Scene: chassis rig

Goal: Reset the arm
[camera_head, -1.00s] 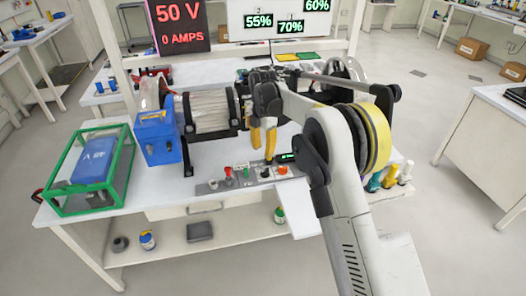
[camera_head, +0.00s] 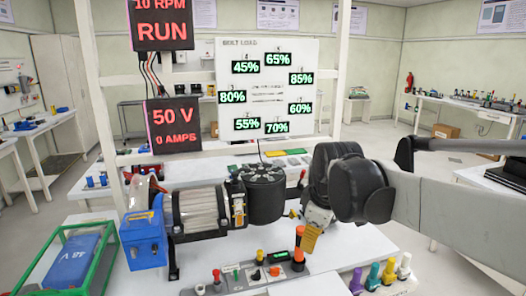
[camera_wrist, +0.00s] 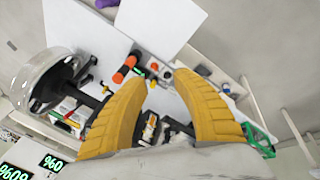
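My arm (camera_head: 460,205) reaches in from the right of the head view, with its dark wrist joint (camera_head: 360,190) over the bench. My gripper (camera_head: 310,238) points down at the right of the bench rig, its yellow fingers above the bench top. In the wrist view, the two fingers (camera_wrist: 162,80) stand apart with a gap between the tips. Nothing is seen held between them. An orange and black upright piece (camera_head: 299,248) stands close by the gripper. The fingers partly hide the rig in the wrist view.
The bench rig carries a blue box (camera_head: 147,240), a ribbed cylinder (camera_head: 203,208) and a black drum (camera_head: 263,193). A control panel (camera_head: 255,275) lies in front. A green-framed case (camera_head: 72,260) stands left, coloured pegs (camera_head: 388,274) right. Displays read RUN (camera_head: 162,32) and 50 V (camera_head: 172,127).

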